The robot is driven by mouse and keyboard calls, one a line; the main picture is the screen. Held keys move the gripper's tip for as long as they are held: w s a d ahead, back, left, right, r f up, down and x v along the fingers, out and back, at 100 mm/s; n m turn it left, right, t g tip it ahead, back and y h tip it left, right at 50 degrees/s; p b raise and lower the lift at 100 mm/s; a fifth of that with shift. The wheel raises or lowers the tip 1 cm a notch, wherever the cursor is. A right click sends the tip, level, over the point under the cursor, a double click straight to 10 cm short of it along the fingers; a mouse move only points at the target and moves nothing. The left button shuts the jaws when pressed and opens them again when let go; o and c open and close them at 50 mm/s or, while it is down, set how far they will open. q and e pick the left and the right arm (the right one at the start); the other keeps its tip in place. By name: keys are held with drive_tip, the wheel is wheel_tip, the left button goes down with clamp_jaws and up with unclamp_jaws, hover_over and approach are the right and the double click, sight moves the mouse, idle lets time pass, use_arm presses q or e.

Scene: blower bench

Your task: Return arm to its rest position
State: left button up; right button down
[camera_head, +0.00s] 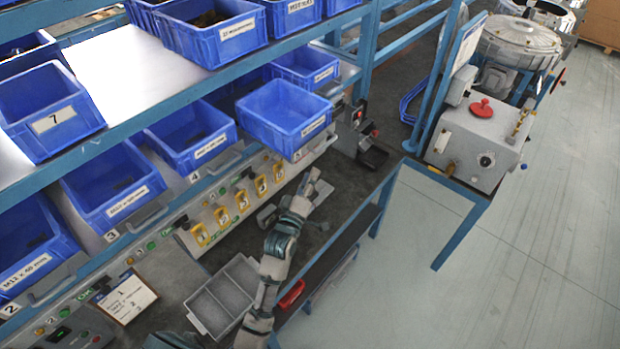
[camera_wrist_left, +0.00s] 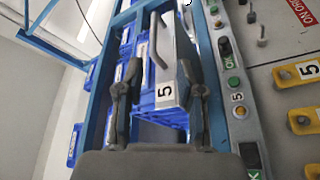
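My left arm reaches up over the bench from the bottom of the head view. Its gripper (camera_head: 312,180) is over the dark bench top, near the front of the blue bin (camera_head: 284,117) at the end of the lower row. In the left wrist view the two fingers of my left gripper (camera_wrist_left: 160,95) stand apart with nothing held between them. Beyond them shows a drawer front with a "5" label (camera_wrist_left: 166,92) and a bar handle; I cannot tell the distance. My right gripper is not in view.
Blue bins fill two shelves on the left. A grey divided tray (camera_head: 224,297) and a clipboard (camera_head: 126,298) lie on the bench. Numbered yellow holders (camera_head: 242,202) line the panel. A grey machine (camera_head: 478,140) with a red knob stands right. Floor (camera_head: 480,290) is clear.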

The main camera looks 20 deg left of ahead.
use_arm(q)
drive_tip(key=shift+d, duration=0.25)
